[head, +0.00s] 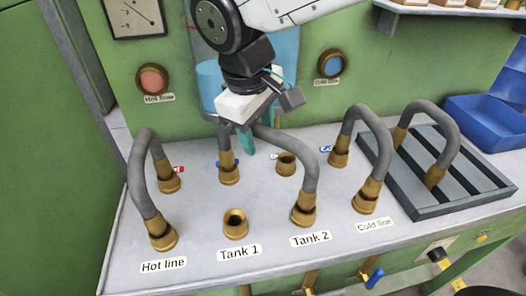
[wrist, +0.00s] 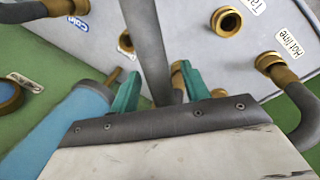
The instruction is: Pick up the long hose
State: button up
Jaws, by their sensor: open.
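The long hose (head: 292,148) is a grey tube with brass ends. It runs diagonally from a back fitting above Tank 1 to the front Tank 2 fitting, arching over the panel. My gripper (head: 247,140) is at the back-left part of its arch and hides some of it. In the wrist view, the hose (wrist: 147,38) runs down between the two teal fingertips of my gripper (wrist: 160,92). The fingers are open, one on each side of it, with gaps visible. Whether the hose lies fully at fingertip depth is hard to tell.
The hot line hose (head: 140,180) stands left, the cold line hose (head: 375,130) right. Another hose (head: 445,125) sits on a slatted rack (head: 480,185). Empty fittings are at Tank 1 (head: 236,222) and the back (head: 286,163). A blue tank (wrist: 70,125) is close behind my gripper.

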grip_shut()
